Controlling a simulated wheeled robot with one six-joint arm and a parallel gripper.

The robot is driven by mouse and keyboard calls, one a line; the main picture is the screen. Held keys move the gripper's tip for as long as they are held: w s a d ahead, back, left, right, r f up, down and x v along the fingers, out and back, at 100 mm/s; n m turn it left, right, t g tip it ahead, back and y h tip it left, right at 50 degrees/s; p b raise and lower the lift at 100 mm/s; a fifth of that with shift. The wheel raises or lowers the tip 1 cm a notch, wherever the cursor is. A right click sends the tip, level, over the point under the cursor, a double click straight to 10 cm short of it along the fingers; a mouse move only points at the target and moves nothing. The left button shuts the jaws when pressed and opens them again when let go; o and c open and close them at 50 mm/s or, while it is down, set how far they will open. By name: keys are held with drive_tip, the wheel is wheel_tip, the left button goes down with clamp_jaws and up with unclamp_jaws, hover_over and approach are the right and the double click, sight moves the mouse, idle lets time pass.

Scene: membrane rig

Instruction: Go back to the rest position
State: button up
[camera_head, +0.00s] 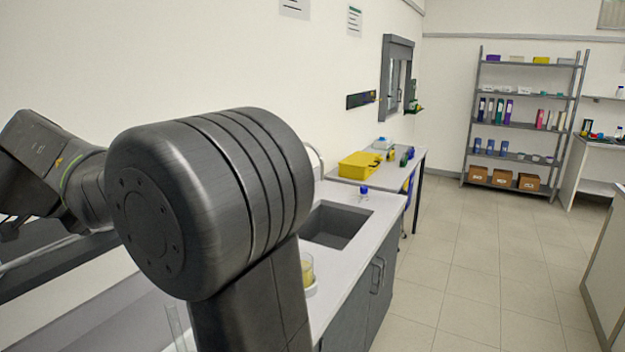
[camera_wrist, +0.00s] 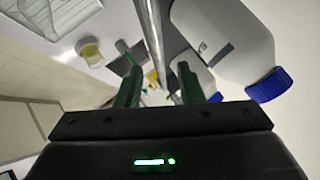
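My gripper (camera_wrist: 158,80) shows in the wrist view with its two green fingers apart. No object is visibly clamped between them. A metal rod (camera_wrist: 152,30) runs through the view beyond the fingers; I cannot tell how far off it is. A white bottle with a blue cap (camera_wrist: 270,86) is at the upper right of the wrist view, and another pale bottle is partly hidden behind the right finger. In the head view my arm is bent across the left and centre, and its wrist end reaches the left edge. The fingers cannot be made out there.
A counter (camera_head: 372,207) with a sink (camera_head: 337,226) lies beyond my arm. A container with yellow contents (camera_head: 307,271) stands near its front; my arm hides the counter's left part. A yellow box (camera_head: 359,166) is farther back. The tiled floor (camera_head: 460,260) at right is clear.

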drive_tip(key=p+x, duration=0.1)
drive_tip(key=x, duration=0.6)
drive_tip(key=shift+w+d+f, duration=0.1)
drive_tip(key=shift+w+f, duration=0.05)
drive_tip(key=shift+f, duration=0.1)
drive_tip(key=shift+s+d+f+m+t+y, duration=0.1)
drive_tip(key=shift+s+d+m+t+y, duration=0.15)
drive_tip(key=shift+d+m+t+y, duration=0.3)
drive_tip(key=shift+s+d+m+t+y, duration=0.3)
drive_tip(key=shift+m+t+y, duration=0.25)
drive_tip(key=shift+y, duration=0.2)
